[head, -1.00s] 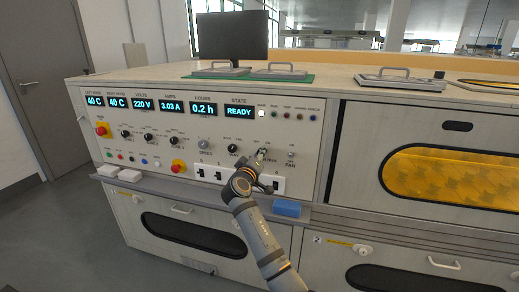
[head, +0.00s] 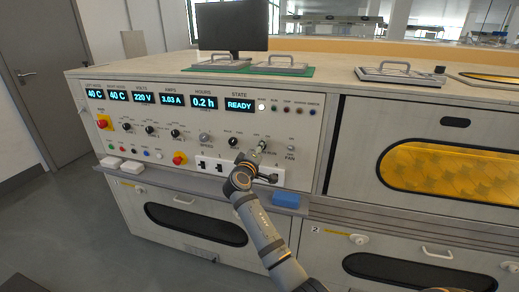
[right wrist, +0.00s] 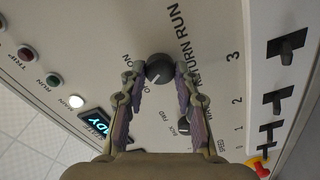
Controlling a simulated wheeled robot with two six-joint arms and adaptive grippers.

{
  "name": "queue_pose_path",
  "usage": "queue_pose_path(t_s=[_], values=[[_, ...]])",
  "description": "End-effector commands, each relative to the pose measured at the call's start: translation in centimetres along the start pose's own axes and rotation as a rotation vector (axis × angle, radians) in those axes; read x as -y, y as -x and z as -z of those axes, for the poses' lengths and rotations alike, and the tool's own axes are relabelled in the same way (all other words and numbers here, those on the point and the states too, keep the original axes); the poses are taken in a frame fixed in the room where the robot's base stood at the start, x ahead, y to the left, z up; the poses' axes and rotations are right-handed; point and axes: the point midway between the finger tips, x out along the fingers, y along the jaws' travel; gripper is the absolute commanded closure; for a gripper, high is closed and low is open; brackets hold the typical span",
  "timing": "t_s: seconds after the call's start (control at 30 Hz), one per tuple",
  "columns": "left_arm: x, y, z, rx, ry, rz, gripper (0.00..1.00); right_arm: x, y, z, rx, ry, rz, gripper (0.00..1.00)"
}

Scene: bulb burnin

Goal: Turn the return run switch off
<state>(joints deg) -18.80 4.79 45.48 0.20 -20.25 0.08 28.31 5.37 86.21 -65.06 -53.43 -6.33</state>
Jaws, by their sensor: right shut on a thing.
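The return run switch is a round black knob (right wrist: 159,68) with a white pointer line, beside the printed words RETURN RUN in the right wrist view. My right gripper (right wrist: 157,76) has its two fingers on either side of the knob and is shut on it. In the head view my right gripper (head: 261,147) reaches the panel right of the lower dials and covers the knob. The ON label shows near the knob; the other label is partly hidden, so I cannot tell the pointer's setting for sure. My left gripper is not in view.
The control panel (head: 185,118) carries displays reading READY, small dials and a red emergency button (head: 180,158). A blue block (head: 287,199) lies on the ledge below.

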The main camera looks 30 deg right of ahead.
Motion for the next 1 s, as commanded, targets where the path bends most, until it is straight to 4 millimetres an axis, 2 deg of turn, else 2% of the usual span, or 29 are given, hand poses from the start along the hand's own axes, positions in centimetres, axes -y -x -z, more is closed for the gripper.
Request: queue_pose_path(t_s=[0.07, 0.1, 0.27, 0.57, 0.67, 0.9, 1.0], values=[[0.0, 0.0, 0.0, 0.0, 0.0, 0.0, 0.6, 0.1, 0.0, 0.0, 0.001, 0.001, 0.002, 1.0], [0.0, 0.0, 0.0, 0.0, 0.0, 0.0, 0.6, 0.1, 0.0, 0.0, 0.001, 0.001, 0.002, 0.66], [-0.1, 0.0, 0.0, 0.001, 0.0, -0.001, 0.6, 0.1, 0.0, 0.0, 0.001, 0.0, 0.001, 0.46], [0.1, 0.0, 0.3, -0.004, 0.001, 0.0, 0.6, 0.1, 0.2, 0.0, 0.0, -0.001, 0.001, 0.46], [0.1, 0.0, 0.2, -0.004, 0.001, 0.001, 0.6, 0.2, 1.5, 0.1, -0.001, -0.003, 0.004, 0.46], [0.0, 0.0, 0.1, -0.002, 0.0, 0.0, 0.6, 0.2, 6.0, 0.0, 0.0, -0.003, 0.004, 0.46], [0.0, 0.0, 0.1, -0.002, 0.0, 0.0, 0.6, 0.1, 7.1, 0.0, 0.0, -0.002, 0.003, 0.46]])
